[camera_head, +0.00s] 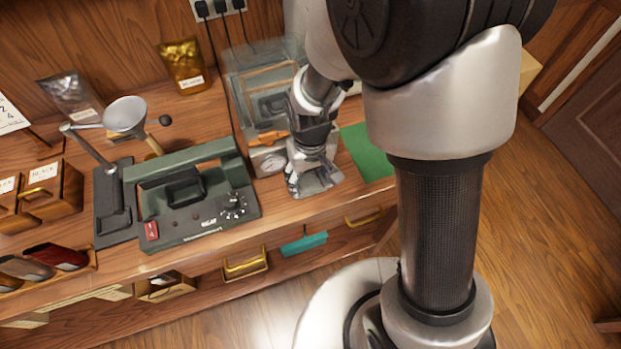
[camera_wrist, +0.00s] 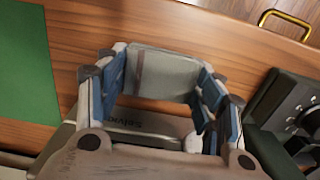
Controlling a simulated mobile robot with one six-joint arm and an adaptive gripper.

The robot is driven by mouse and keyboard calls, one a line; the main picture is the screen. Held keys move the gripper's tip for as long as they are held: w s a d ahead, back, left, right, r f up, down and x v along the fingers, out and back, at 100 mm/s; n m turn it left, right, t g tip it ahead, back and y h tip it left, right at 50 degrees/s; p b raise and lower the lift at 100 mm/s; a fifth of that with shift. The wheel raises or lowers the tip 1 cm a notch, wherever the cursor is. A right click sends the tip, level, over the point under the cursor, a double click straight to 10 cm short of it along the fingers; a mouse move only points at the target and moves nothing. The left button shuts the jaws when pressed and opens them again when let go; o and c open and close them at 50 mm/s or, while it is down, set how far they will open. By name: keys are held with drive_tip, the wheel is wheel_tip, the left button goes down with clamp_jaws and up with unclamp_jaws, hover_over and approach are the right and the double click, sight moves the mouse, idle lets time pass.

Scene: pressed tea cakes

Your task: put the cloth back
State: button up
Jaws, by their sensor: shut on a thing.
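My gripper (camera_head: 314,182) is over the front of the wooden counter, just right of the green machine. In the wrist view my gripper (camera_wrist: 162,88) has its blue-padded fingers on both sides of a flat grey piece with a darker stripe (camera_wrist: 172,72), which looks like the folded cloth. It is shut on this piece. In the head view the fingers mostly hide the grey cloth (camera_head: 322,182). I cannot tell whether it touches the counter.
A green mat (camera_head: 367,152) lies right of my gripper. A dial scale (camera_head: 267,161) and a clear case (camera_head: 262,75) stand behind it. The green machine (camera_head: 190,205) is close on the left. Below the counter edge are brass-handled drawers (camera_head: 245,266) and a teal piece (camera_head: 304,244).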

sight(311, 181)
drive_tip(key=shift+r, duration=0.1)
drive_tip(key=shift+f, duration=0.25)
drive_tip(key=o, duration=1)
drive_tip(key=shift+r, duration=0.1)
wheel_tip(311, 181, up, 12)
drive_tip(key=p, duration=0.4)
drive_tip(key=shift+r, duration=0.2)
